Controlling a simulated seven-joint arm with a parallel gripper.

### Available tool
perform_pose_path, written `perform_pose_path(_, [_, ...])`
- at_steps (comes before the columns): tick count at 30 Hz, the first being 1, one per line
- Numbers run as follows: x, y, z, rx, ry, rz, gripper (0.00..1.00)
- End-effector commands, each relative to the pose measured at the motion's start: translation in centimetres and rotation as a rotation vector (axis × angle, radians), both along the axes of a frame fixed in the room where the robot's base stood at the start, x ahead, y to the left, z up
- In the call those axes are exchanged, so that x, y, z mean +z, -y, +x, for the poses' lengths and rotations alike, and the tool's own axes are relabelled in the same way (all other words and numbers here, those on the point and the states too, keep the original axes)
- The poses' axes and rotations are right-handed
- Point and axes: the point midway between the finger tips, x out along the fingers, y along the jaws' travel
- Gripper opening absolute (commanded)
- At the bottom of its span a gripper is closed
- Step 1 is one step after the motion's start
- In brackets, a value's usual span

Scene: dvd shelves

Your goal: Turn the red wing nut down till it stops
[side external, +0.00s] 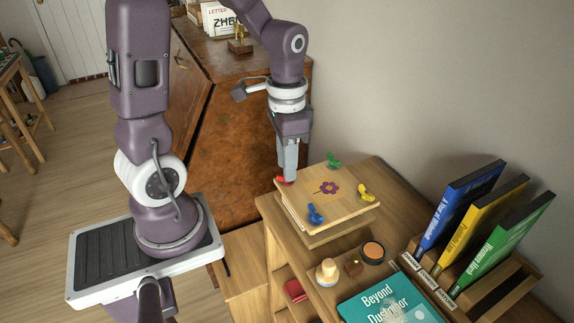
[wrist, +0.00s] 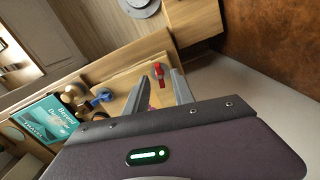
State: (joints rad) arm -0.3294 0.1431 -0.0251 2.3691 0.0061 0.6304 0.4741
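The red wing nut (side external: 282,180) is at the left corner of a wooden press (side external: 325,205) with a flower on its top board. In the side view my gripper (side external: 288,176) points down right at this corner and partly hides the nut. In the wrist view the red wing nut (wrist: 158,74) shows between the two fingertips of my gripper (wrist: 158,82), with a gap on both sides. The gripper is open. A blue wing nut (side external: 315,213), a yellow one (side external: 365,192) and a green one (side external: 333,160) are at the other corners.
The press stands on a wooden shelf top (side external: 380,170). In front are a teal book (side external: 392,302), a round dark tin (side external: 373,252) and a cream-topped knob (side external: 327,271). Upright cases (side external: 460,205) stand at the right. A wall is behind and a brown cabinet (side external: 225,140) stands behind left.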

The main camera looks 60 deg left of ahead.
Motion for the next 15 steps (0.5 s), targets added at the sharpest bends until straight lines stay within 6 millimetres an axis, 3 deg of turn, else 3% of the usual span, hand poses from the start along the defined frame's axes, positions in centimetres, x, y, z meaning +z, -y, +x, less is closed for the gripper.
perform_pose_path(3, [2.7, 0.0, 0.2, 0.0, 0.009, 0.003, 0.3])
perform_pose_path(7, [4.9, 0.0, 0.1, 0.0, 0.007, 0.002, 0.3])
perform_pose_path(15, [5.8, 0.0, 0.0, 0.0, 0.002, 0.001, 0.3])
